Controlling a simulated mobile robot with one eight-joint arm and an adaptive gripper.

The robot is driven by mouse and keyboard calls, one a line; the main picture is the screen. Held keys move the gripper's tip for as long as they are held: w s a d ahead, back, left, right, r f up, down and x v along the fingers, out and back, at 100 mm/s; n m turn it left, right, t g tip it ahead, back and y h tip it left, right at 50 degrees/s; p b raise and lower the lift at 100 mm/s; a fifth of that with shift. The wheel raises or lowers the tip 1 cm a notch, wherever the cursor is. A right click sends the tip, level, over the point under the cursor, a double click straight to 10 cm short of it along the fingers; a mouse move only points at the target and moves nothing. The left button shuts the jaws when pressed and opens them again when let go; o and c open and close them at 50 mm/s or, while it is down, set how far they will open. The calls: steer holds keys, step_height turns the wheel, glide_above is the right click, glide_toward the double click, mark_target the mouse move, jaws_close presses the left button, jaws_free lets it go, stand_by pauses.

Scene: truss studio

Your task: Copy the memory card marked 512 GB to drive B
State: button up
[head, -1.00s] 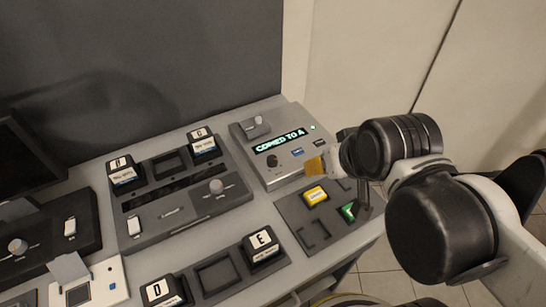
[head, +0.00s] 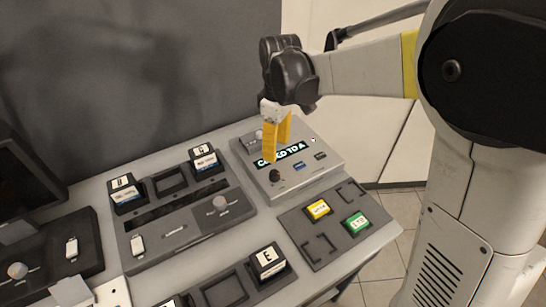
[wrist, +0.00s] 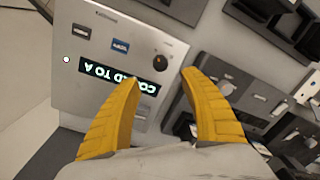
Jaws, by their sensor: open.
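A grey copier box (head: 315,176) stands at the back right of the desk.
A block marked C (head: 203,158) stands in the rear dock, with an empty slot between it and the left block. A block marked E (head: 268,262) stands in the front dock. The card tray (head: 290,218) has free corner-marked spots. A dark wall rises behind.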

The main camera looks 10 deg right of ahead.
mark_target(275, 173)
steer(key=f+b, duration=0.2)
steer(key=f, duration=0.3)
steer(key=f+b, duration=0.1)
steer(key=f, duration=0.4)
steer(key=shift+s+a+f+b, duration=0.15)
steer(key=shift+s+f+b, duration=0.1)
steer(key=shift+b, duration=0.1)
jaws_close()
